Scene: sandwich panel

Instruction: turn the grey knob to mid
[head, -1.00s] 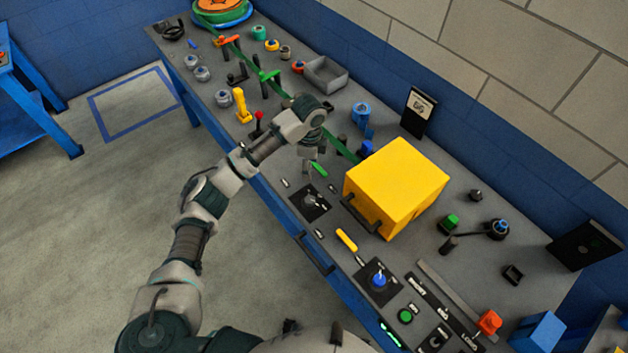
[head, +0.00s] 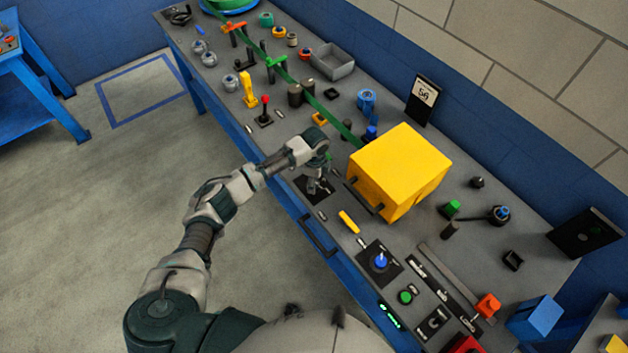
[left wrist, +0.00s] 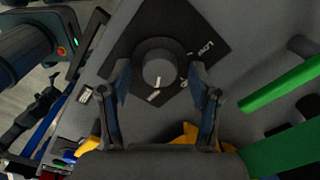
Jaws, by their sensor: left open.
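The grey knob (left wrist: 160,68) is round and sits on a black square plate (left wrist: 150,25) in the left wrist view. Its white mark points down the picture, towards a small white label too small to read. The word LOW (left wrist: 206,48) is printed to its upper right. My left gripper (left wrist: 165,88) is open, with one finger on each side of the knob; I cannot tell whether they touch it. In the head view my left gripper (head: 316,184) is over the black plate (head: 306,182) and hides most of the knob. My right gripper is not in view.
A large yellow box (head: 400,165) stands just right of the gripper. A green strip (left wrist: 285,85) runs at the right of the wrist view.

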